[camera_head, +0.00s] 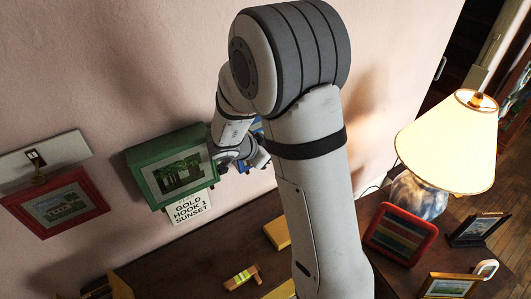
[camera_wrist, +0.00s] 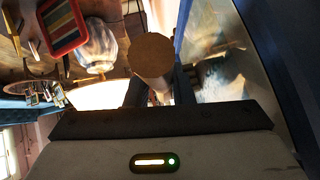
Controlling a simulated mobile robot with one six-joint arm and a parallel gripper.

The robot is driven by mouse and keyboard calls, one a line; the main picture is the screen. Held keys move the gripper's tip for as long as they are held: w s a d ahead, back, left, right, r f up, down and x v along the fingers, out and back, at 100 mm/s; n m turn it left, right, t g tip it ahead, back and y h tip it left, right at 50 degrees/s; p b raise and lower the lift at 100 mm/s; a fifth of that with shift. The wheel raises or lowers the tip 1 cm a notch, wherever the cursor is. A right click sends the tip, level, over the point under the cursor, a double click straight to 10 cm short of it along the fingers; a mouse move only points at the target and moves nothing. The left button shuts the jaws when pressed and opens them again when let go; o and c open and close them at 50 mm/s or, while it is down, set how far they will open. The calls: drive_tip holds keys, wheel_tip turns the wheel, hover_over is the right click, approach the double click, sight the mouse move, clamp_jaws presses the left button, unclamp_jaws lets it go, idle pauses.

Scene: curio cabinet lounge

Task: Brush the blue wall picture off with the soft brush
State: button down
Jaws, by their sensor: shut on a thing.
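The blue wall picture (camera_head: 257,127) hangs on the pink wall, mostly hidden behind my arm in the head view. In the wrist view the blue wall picture (camera_wrist: 222,82) fills the right side, close to my gripper, with a dark blue frame edge and a blurred pale scene. My gripper (camera_wrist: 160,92) is shut on a brown round-ended cylinder, which looks like the handle of the soft brush (camera_wrist: 153,54). Its bristles are hidden, so I cannot tell whether they touch the picture. In the head view my gripper's fingers are mostly hidden by my arm.
A green-framed picture (camera_head: 178,167) hangs just left of my wrist, above a "GOLD HOOK 1 SUNSET" card (camera_head: 189,209). A red-framed picture (camera_head: 56,202) hangs farther left. A lit lamp (camera_head: 449,140) and a red frame (camera_head: 401,234) stand at right. A small level (camera_head: 241,277) lies below.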

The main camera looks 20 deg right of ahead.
drive_tip(key=shift+s+a+f, duration=0.55)
drive_tip(key=shift+s+a, duration=1.3)
drive_tip(key=shift+a, duration=3.9)
drive_tip(key=shift+w+d+r, duration=0.5)
drive_tip(key=shift+w+d, duration=0.1)
drive_tip(key=shift+d, duration=1.3)
drive_tip(key=shift+w+d+r, duration=0.5)
drive_tip(key=shift+w+d, duration=0.1)
drive_tip(key=shift+d, duration=1.3)
drive_tip(key=shift+w+d+r, duration=0.5)
drive_tip(key=shift+w+d, duration=0.1)
drive_tip(key=shift+d, duration=1.3)
drive_tip(key=s+a+f, duration=0.1)
drive_tip(key=s+a, duration=0.2)
drive_tip(key=a, duration=0.8)
drive_tip(key=shift+s+a, duration=0.25)
drive_tip(key=shift+s, duration=0.05)
drive_tip(key=shift+s+f, duration=0.1)
drive_tip(key=shift+s+d, duration=0.3)
drive_tip(key=shift+s, duration=0.65)
drive_tip(key=shift+s+d, duration=0.35)
drive_tip(key=shift+s, duration=0.55)
drive_tip(key=shift+s+d, duration=0.3)
drive_tip(key=shift+s, duration=0.65)
drive_tip(key=shift+s+d, duration=0.25)
drive_tip(key=shift+s, duration=0.45)
drive_tip(key=shift+s+d, duration=0.25)
drive_tip(key=shift+s, duration=0.45)
